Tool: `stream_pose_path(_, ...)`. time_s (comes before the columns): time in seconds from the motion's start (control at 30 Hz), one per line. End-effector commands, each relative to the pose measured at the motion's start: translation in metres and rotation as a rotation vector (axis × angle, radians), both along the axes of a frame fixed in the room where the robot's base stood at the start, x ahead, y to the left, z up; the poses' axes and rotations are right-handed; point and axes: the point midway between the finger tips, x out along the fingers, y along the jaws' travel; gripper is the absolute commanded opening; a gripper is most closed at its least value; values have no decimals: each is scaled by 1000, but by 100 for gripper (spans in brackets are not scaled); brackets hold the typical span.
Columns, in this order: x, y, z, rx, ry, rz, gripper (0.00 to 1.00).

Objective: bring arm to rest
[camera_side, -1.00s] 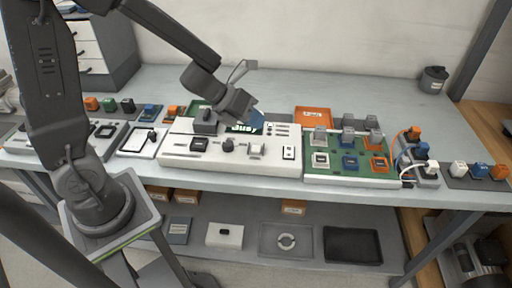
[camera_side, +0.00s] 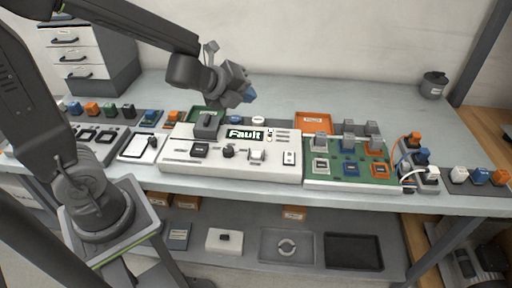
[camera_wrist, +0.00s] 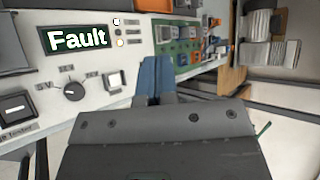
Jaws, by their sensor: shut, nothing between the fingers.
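My gripper (camera_side: 247,96) is raised above the back of the white test console (camera_side: 225,166), apart from everything on the table. Its blue fingertips are together and hold nothing. In the wrist view the blue fingers (camera_wrist: 154,78) also show closed in front of the console. The console's display (camera_side: 245,134) reads "Fault" in both views, and the wrist view shows it large (camera_wrist: 77,39). A dark block (camera_side: 207,124) sits at the console's back left.
A green board (camera_side: 349,170) with several sockets and modules lies right of the console. An orange tray (camera_side: 313,121) is behind it. Plugs and cables (camera_side: 414,165) stand further right. Drawers (camera_side: 84,58) stand back left. The table behind the gripper is mostly clear.

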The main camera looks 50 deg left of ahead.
Motion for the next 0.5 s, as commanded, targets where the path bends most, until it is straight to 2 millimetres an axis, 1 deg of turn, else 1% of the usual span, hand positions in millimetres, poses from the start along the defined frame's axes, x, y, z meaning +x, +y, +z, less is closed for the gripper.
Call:
stream_pose_path(0.03, -10, 7, 16, -99, -20, 159, 0)
stream_pose_path(0.1, -26, 15, 30, -261, -27, 390, 0)
stream_pose_path(0.17, -44, 19, 38, -412, -23, 578, 0)
stream_pose_path(0.23, -68, 19, 44, -593, -3, 786, 0)
stream_pose_path(0.33, -104, 11, 48, -848, 56, 1053, 0)
stream_pose_path(0.4, -127, 0, 49, -1004, 116, 1206, 0)
stream_pose_path(0.5, -153, -17, 50, -1175, 210, 1370, 0)
